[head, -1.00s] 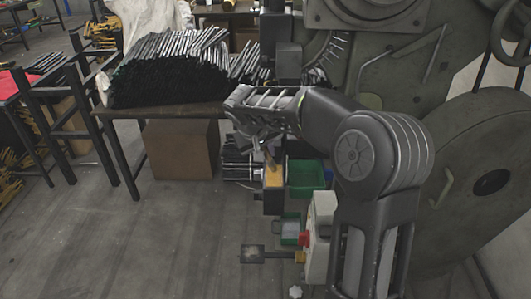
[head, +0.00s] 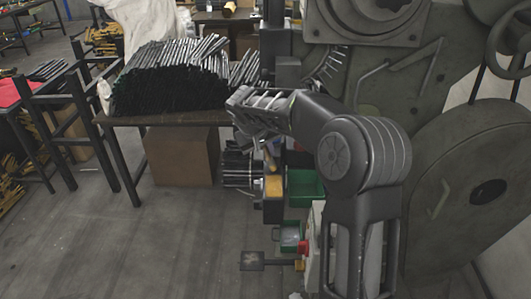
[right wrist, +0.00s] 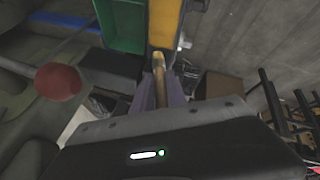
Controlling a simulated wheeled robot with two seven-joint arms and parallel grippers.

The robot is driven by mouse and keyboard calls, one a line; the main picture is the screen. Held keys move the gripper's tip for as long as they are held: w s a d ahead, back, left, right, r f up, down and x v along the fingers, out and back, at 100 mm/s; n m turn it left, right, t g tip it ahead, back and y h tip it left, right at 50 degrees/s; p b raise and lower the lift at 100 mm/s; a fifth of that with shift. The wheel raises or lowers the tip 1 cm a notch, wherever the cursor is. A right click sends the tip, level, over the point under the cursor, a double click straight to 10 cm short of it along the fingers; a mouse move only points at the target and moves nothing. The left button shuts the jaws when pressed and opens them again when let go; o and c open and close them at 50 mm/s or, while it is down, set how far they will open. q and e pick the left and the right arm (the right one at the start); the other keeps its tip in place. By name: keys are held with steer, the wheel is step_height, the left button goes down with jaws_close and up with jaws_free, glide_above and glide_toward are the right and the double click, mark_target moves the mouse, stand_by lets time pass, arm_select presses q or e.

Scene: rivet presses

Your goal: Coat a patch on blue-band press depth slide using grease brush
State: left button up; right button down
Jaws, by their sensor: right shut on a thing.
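My right gripper (right wrist: 160,88) is shut on the grease brush (right wrist: 161,92), a thin brown handle with a pale tip, which points away from the wrist. In the head view my right gripper (head: 262,138) hangs beside the large grey-green press (head: 385,75), and the brush is mostly hidden there. In the right wrist view the brush tip appears in front of the end of a yellow part (right wrist: 165,20); I cannot tell whether they touch. A blue strip (right wrist: 65,22) shows at the upper left of that view. I cannot make out the depth slide clearly. My left gripper is not in view.
A green bin (head: 305,186) is beside the yellow-topped part (head: 273,186). A red ball knob (right wrist: 57,82) is left of the gripper in the wrist view. A table (head: 128,119) piled with dark rods stands left. The floor at the lower left is clear.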

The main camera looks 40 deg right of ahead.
steer(key=shift+r+p, duration=1.05)
steer(key=shift+r, duration=1.05)
step_height(320, 180, up, 3)
steer(key=shift+p, duration=0.95)
